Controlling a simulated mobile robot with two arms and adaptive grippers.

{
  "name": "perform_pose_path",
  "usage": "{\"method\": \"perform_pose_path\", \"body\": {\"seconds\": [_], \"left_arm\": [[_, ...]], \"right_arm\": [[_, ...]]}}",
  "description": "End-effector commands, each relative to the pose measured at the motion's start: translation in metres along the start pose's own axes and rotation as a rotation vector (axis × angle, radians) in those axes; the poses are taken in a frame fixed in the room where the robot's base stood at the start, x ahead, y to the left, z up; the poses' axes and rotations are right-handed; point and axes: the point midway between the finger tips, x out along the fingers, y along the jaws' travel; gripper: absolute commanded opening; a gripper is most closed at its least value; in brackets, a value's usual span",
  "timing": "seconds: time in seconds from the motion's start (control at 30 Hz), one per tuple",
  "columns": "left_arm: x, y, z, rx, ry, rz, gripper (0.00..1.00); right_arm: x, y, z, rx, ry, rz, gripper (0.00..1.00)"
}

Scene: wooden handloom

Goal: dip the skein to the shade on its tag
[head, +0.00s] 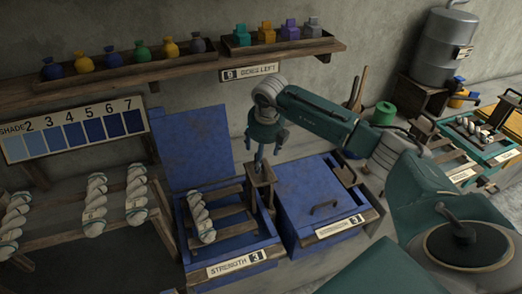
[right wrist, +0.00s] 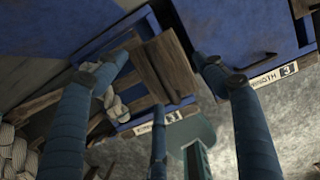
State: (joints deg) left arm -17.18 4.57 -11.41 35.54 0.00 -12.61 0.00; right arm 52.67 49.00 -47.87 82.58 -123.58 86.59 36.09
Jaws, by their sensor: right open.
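A pale twisted skein (head: 201,217) hangs on a wooden rod frame (head: 226,208) at the open blue vat (head: 190,262), whose plate reads STRENGTH 3. Its tag is too small to read. The vat's blue lid (head: 196,148) stands raised behind it. My right gripper (head: 266,152) is open and empty, above a wooden block (head: 262,190) at the frame's right end. In the right wrist view, the open fingers (right wrist: 160,80) spread around brown wood (right wrist: 160,68), with a skein (right wrist: 115,102) beyond. The shade chart (head: 75,128) shows blues numbered 2 to 7. My left gripper is out of view.
A second blue vat (head: 318,196) with its lid down stands right of the open one. Pale skeins (head: 96,204) hang on a rack at left. A shelf (head: 130,70) of coloured bags and a dips sign (head: 249,73) are behind. A teal vat (head: 490,150) stands far right.

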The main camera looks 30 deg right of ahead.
Motion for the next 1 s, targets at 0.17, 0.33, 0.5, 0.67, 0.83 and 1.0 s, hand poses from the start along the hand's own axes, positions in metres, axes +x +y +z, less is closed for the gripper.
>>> {"method": "perform_pose_path", "body": {"seconds": [0.17,0.33,0.5,0.67,0.83,1.0], "left_arm": [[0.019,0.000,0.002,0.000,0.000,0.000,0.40],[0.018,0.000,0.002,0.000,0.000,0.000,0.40],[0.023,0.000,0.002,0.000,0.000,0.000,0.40],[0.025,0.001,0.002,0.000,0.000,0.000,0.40],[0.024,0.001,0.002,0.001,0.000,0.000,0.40],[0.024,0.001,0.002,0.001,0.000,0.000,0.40]], "right_arm": [[0.030,0.000,-0.008,-0.001,0.001,0.000,0.70],[0.030,0.000,-0.007,-0.001,-0.001,0.001,0.70],[0.035,0.001,-0.009,-0.001,0.000,0.001,0.70],[0.036,0.001,-0.009,0.000,-0.001,0.001,0.70],[0.035,0.001,-0.009,0.000,-0.001,0.001,0.62],[0.035,0.001,-0.009,-0.001,-0.001,0.001,0.28]]}}
